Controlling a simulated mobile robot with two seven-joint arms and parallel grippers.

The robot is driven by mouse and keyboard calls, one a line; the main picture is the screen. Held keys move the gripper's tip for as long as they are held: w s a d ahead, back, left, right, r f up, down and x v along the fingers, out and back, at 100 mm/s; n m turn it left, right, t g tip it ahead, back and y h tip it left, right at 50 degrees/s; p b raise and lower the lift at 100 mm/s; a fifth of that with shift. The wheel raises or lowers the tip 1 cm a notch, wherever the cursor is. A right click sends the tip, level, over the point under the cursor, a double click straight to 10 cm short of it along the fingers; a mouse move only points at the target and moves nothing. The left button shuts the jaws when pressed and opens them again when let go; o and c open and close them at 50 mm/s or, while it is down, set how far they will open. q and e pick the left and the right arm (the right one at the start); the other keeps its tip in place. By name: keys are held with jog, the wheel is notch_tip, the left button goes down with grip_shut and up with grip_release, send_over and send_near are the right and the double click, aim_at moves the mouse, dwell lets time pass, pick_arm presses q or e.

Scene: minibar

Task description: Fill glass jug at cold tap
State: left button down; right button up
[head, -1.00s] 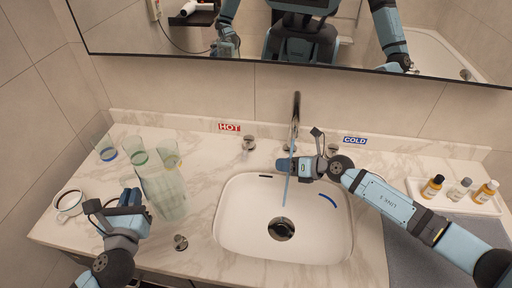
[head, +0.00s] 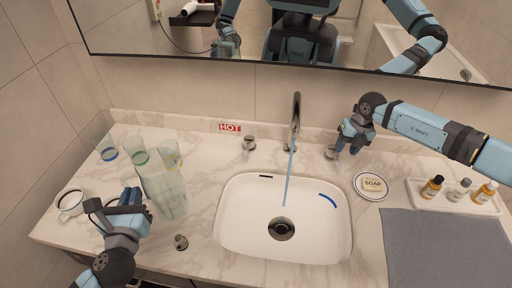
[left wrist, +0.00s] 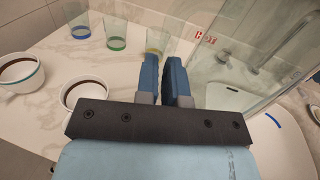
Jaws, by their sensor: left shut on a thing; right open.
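The clear glass jug (head: 170,195) is over the counter, left of the basin. My left gripper (head: 140,196) is shut on it; the jug's clear wall (left wrist: 245,55) fills the upper right of the left wrist view. Water runs from the metal spout (head: 296,115) in a thin blue stream (head: 288,180) into the white basin (head: 230,220), apart from the jug. My right gripper (head: 345,150) is open beside the cold tap knob (head: 331,153), partly over it; contact is unclear. The COLD label is hidden.
The hot tap knob (head: 249,143) stands left of the spout, under the HOT label (head: 230,128). Several glasses (head: 135,150) and a cup (head: 70,201) stand on the left. A soap dish (head: 371,187), a bottle tray (head: 455,205) and a grey mat (head: 440,250) are on the right.

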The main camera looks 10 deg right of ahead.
aim_at(335, 158)
jog(key=shift+w+a+f+p, duration=0.15)
jog(key=shift+a+f, duration=0.2)
jog(key=shift+f, duration=1.2)
jog(key=shift+s+a+f+p, duration=0.15)
jog(key=shift+a+f, duration=0.15)
jog(key=shift+f, duration=1.25)
jog(key=shift+w, duration=0.1)
grip_shut()
